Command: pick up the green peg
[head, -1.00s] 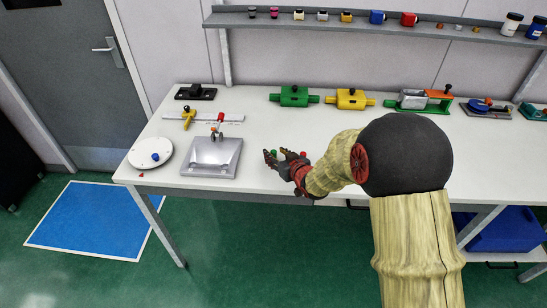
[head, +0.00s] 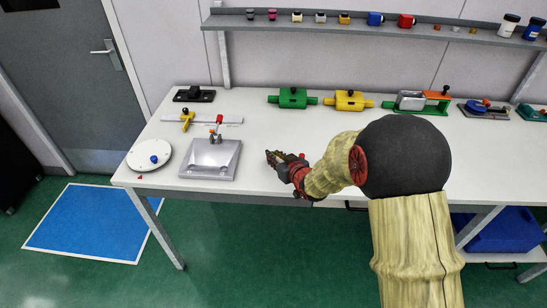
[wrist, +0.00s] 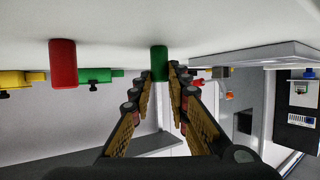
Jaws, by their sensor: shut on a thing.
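The green peg (wrist: 159,63) stands upright from the white table top, which shows upside down in the wrist view. My gripper (wrist: 166,72) has its fingertips closed on the peg from both sides. In the head view my gripper (head: 272,158) is low over the front of the table, and the peg is hidden by the fingers. A red peg (wrist: 63,64) stands beside the green one, apart from my fingers. In the head view the red peg is mostly hidden behind my gripper.
A silver sloped plate (head: 210,158) lies left of my gripper, with a white round disc (head: 138,158) beyond it. A green block (head: 292,98) and a yellow block (head: 348,100) stand farther back. The table between them and my gripper is clear.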

